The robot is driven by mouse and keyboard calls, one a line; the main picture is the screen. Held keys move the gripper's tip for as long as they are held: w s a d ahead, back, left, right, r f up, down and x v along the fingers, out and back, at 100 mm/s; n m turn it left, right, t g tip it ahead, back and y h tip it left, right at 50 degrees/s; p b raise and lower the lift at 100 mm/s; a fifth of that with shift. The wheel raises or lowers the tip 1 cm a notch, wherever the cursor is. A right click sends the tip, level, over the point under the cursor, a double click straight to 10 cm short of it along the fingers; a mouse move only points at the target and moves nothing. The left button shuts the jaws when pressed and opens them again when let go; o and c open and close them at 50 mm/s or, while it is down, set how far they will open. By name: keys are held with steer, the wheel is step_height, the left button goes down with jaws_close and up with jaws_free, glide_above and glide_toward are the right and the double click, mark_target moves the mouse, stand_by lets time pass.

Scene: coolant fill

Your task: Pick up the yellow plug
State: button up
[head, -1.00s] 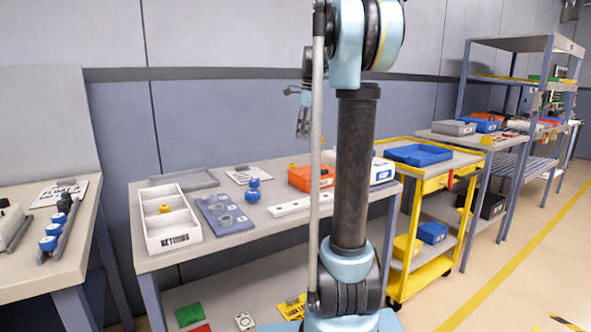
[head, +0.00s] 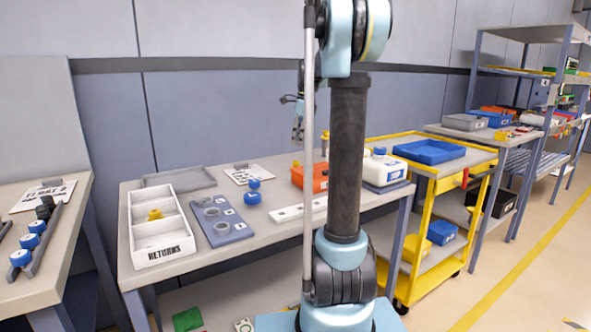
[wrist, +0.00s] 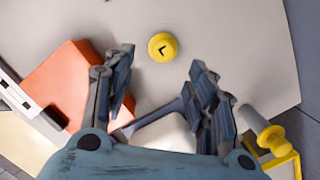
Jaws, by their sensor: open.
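The yellow plug (wrist: 163,47) is a round yellow cap with a dark arrow-like mark on top. It lies on the grey tabletop in the wrist view, beyond and between my fingertips, touching neither. In the head view a small yellow piece (head: 296,163) that looks like it shows at the back edge of the orange bin. My gripper (wrist: 162,72) is open and empty, its two fingers spread wide. In the head view my gripper (head: 297,122) hangs above the back of the table, partly hidden by my arm.
A grey-stemmed yellow-topped piece (wrist: 262,125) is at lower right. A white returns tray (head: 160,255) holds another yellow piece (head: 155,214). Bare tabletop surrounds the plug. A yellow trolley (head: 408,238) stands to the right.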

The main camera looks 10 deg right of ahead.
glide_above(296, 162)
steer(key=f, duration=0.4)
steer(key=shift+s+d+f, duration=0.25)
steer(key=shift+d+f, duration=0.15)
steer(key=f, duration=0.2)
steer(key=w+f, duration=0.1)
steer(key=shift+a+f, duration=0.1)
steer(key=shift+f, duration=0.25)
steer(key=shift+a+f, duration=0.1)
steer(key=shift+f, duration=0.65)
steer(key=c, duration=0.5)
steer(key=shift+c, duration=0.5)
